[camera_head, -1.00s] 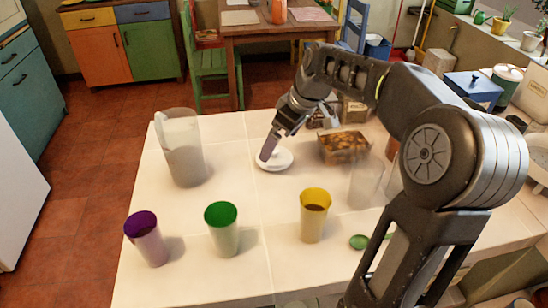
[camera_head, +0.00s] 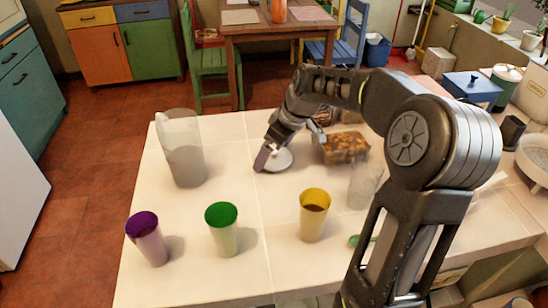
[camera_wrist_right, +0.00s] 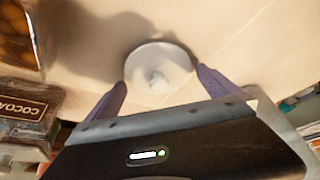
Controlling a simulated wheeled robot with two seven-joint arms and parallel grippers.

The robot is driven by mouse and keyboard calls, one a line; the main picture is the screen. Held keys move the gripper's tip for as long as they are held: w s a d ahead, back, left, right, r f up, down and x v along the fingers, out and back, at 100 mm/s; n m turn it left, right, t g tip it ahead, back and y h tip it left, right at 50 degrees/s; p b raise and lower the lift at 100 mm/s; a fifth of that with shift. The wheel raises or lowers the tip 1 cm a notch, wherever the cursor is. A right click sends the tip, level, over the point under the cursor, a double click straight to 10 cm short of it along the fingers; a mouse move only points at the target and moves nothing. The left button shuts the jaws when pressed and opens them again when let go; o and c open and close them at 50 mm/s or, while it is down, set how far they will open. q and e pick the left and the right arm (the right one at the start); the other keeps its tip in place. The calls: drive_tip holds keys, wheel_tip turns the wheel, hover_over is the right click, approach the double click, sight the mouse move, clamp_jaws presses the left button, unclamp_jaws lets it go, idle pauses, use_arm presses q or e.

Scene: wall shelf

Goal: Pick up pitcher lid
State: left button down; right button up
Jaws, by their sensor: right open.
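The pitcher lid is a small white disc (camera_head: 281,160) lying on the white counter, with a raised knob in its middle; it also shows in the right wrist view (camera_wrist_right: 158,66). My right gripper (camera_head: 264,158) is low over the counter at the lid. In the right wrist view its two purple fingertips (camera_wrist_right: 160,84) are spread on either side of the lid's near part, with the lid between and just beyond them. The gripper is open and holds nothing. The clear pitcher (camera_head: 184,150) stands upright to the left of the lid. My left gripper is not in view.
Purple (camera_head: 147,240), green (camera_head: 222,228) and yellow (camera_head: 313,216) cups stand along the front of the counter (camera_head: 190,285). A clear glass (camera_head: 364,186) and a brown food box (camera_head: 345,148) are right of the lid. The counter between pitcher and lid is clear.

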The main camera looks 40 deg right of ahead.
drive_tip(key=shift+c, duration=0.2)
drive_tip(key=c, duration=1.1)
